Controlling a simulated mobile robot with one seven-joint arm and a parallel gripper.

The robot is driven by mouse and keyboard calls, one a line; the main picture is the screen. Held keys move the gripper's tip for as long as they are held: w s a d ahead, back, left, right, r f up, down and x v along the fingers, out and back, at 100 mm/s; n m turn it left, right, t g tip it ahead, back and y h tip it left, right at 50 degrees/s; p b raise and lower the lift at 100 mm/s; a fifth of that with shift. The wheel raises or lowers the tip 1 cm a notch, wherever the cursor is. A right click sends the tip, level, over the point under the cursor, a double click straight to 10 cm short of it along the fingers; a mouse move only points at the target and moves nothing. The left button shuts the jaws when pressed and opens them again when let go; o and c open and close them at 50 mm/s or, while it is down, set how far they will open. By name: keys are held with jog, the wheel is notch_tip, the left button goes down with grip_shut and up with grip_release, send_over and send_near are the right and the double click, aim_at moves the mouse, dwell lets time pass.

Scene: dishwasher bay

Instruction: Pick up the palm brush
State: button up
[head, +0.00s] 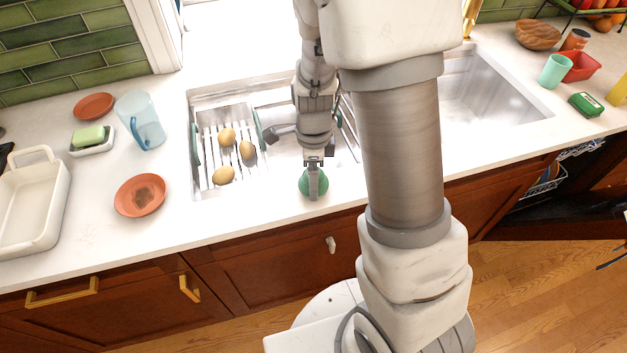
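A round green object (304,182), which looks like the palm brush, sits at the front edge of the counter, just before the sink. My gripper (315,180) points down over it, and one grey finger overlaps the middle of the green top. The other finger is hidden, so I cannot tell whether the fingers are apart or closed on the brush. The brush appears to rest on the counter. Its underside is hidden.
A rack (207,175) with several brown potato-like items stands left of my gripper. An orange-red plate (150,187), a blue pitcher (141,122) and a soap dish (105,142) are further left. A teal cup (553,71) and red tub (580,66) stand far right.

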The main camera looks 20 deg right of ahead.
jog(key=c, duration=0.5)
jog(key=shift+r, duration=0.45)
jog(key=r, duration=0.3)
jog(key=shift+d+r+p, duration=0.25)
jog(key=shift+r+p, duration=0.1)
jog(key=shift+r, duration=0.05)
jog(key=s+d+r, duration=0.3)
jog(key=d+r, duration=0.3)
jog(key=d, duration=0.4)
jog(key=shift+s+d+r, duration=0.15)
jog(key=shift+s+d, duration=0.15)
jog(key=shift+s, duration=0.05)
